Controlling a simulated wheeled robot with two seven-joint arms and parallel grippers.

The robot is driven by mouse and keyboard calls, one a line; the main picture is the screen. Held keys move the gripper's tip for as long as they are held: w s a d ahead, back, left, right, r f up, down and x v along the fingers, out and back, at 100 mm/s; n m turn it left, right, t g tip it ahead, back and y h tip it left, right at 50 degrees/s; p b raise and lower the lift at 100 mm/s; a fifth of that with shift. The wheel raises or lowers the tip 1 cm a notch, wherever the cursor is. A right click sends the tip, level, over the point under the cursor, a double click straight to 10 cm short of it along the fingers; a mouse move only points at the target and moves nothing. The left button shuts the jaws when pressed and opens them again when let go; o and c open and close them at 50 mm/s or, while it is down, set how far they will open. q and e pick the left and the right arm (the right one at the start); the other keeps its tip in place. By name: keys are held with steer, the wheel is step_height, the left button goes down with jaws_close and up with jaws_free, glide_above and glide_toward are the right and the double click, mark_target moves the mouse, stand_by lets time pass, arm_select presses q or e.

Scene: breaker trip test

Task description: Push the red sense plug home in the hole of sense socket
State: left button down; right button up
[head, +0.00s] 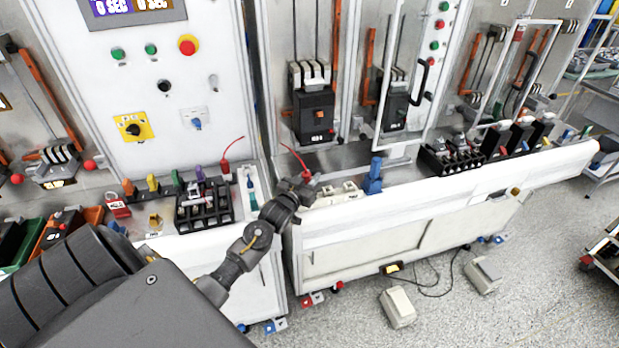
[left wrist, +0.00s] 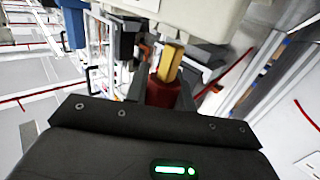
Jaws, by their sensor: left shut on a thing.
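The red plug (left wrist: 162,92) has a brass-coloured tip (left wrist: 171,62) and is between the fingers of my left gripper (left wrist: 161,94), which is shut on it. In the left wrist view the tip points up towards a cream block (left wrist: 205,14); I cannot tell whether they touch. In the head view my left gripper (head: 299,184) is above the front ledge of the bench, just left of cream blocks (head: 340,195). A red lead (head: 294,153) rises from the plug there. I cannot make out the hole of the sense socket. My right gripper is not in view.
A second red plug (head: 225,166) with a lead stands left of my gripper. A black breaker (head: 205,205) sits on the left bench. A blue part (head: 373,177) stands right of the cream blocks. A tall panel with a black breaker (head: 313,112) rises behind.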

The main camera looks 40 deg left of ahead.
arm_select(q)
steer(key=shift+f+b, duration=0.35)
steer(key=shift+f, duration=0.2)
steer(key=c, duration=1.1)
jaws_free()
steer(key=shift+s+f, duration=0.1)
steer(key=shift+s, duration=0.05)
steer(key=shift+s+d+f, duration=0.1)
steer(key=shift+s, duration=0.25)
steer(key=s+b, duration=0.1)
steer(key=s, duration=0.2)
steer(key=s+d+b, duration=0.1)
steer(key=s, duration=0.1)
steer(key=s+b, duration=0.1)
steer(key=s, duration=0.2)
steer(key=shift+s+d+r, duration=0.3)
steer(key=shift+s, duration=0.05)
steer(key=shift+s+d+r, duration=0.1)
steer(key=shift+s+r, duration=0.05)
steer(key=shift+s, duration=0.35)
